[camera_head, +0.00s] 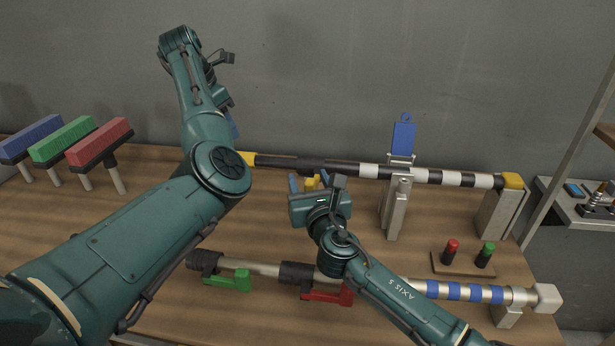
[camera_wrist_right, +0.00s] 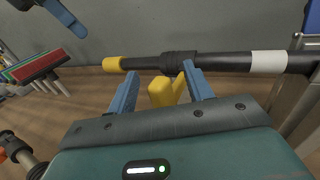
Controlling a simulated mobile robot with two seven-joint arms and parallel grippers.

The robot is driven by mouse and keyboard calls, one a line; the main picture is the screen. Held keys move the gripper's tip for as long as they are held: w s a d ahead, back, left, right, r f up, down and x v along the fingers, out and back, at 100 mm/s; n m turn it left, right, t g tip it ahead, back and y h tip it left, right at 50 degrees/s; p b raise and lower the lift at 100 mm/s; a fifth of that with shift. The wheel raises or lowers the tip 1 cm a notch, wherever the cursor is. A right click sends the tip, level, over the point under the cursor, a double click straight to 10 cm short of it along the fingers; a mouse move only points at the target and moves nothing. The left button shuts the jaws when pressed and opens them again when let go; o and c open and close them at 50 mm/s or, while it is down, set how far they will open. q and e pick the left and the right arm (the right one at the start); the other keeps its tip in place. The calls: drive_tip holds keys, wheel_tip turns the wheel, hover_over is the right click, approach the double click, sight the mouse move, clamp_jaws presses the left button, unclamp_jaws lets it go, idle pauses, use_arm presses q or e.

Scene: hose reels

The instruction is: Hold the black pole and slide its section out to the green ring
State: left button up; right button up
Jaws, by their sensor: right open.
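The black pole (camera_head: 330,167) runs across the back of the table with white bands, a yellow tip (camera_head: 246,158) at left and a yellow end cap (camera_head: 512,181) at right. A dark collar (camera_wrist_right: 178,60) on it has a yellow lever (camera_wrist_right: 165,92) below. My right gripper (camera_wrist_right: 160,84) is open, its blue fingers either side of the lever, just in front of the pole. It also shows in the head view (camera_head: 309,182). My left gripper (camera_head: 233,126) hangs above the pole's left end, mostly hidden by its arm; its opening cannot be told. I cannot make out a green ring.
A silver pole with blue bands (camera_head: 465,292) lies in front, with green (camera_head: 228,279) and red (camera_head: 328,295) levers. A post with a blue tag (camera_head: 403,138) stands by the black pole. Colored blocks (camera_head: 100,141) stand at left; red and green buttons (camera_head: 452,249) at right.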

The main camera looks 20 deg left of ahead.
drive_tip(key=shift+x, duration=1)
clamp_jaws()
use_arm(q)
drive_tip(key=shift+c, duration=0.3)
